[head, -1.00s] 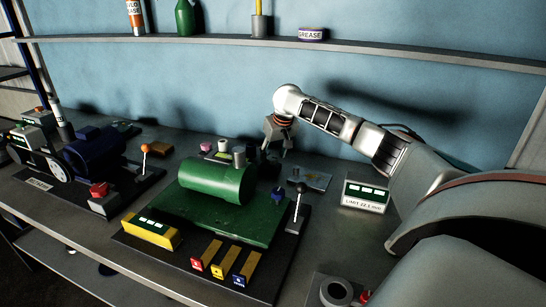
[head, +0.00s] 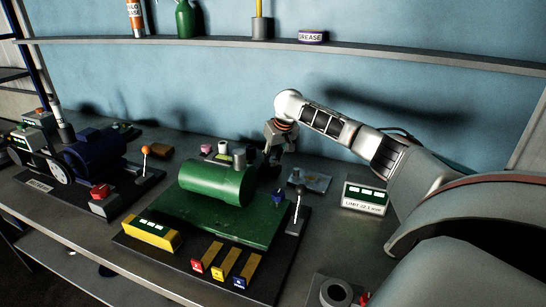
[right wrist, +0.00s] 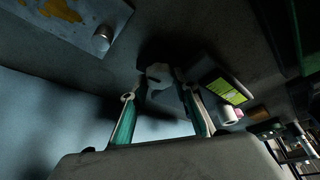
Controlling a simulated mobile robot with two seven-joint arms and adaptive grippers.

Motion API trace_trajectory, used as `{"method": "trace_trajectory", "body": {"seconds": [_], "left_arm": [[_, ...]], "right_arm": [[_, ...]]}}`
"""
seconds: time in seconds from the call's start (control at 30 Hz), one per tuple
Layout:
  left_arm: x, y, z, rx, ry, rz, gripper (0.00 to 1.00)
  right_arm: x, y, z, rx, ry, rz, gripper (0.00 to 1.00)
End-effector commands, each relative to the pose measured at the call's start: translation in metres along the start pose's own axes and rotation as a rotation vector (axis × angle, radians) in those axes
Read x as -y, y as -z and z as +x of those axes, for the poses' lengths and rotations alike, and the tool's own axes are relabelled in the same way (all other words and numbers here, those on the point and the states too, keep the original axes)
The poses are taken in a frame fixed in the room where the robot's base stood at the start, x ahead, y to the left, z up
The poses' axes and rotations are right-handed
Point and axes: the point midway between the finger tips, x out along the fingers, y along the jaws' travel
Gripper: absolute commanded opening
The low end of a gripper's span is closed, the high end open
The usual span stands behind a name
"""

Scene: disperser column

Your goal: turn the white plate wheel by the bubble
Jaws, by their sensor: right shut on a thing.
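In the right wrist view a pale, lobed piece (right wrist: 158,72), which looks like the white plate wheel, sits in shadow between the fingertips. My right gripper (right wrist: 161,84) is shut on it. A yellow-green bubble strip (right wrist: 225,91) lies on a dark block just right of the fingers. In the head view my right gripper (head: 271,168) is down behind the right end of the green cylinder (head: 217,182). The wheel is hidden there. My left gripper is out of view.
A white knob (right wrist: 229,115) and a pink knob stand close to the bubble. A flat stained plate (head: 314,181) lies right of the gripper. A black-knobbed lever (head: 299,207) and a display box (head: 365,196) stand nearer. The blue wall is close behind.

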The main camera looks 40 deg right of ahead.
Motion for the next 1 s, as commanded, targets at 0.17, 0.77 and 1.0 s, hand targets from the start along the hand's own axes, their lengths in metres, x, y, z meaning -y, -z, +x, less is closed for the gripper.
{"method": "trace_trajectory", "body": {"seconds": [0.17,0.77,1.0], "left_arm": [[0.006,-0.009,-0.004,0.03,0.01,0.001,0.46],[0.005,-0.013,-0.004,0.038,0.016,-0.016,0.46],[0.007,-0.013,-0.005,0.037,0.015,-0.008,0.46]], "right_arm": [[-0.001,0.0,-0.001,0.001,0.041,-0.095,0.08],[-0.002,0.002,0.0,-0.003,0.204,-0.483,0.08],[-0.003,0.002,0.0,-0.002,0.23,-0.551,0.08]]}}
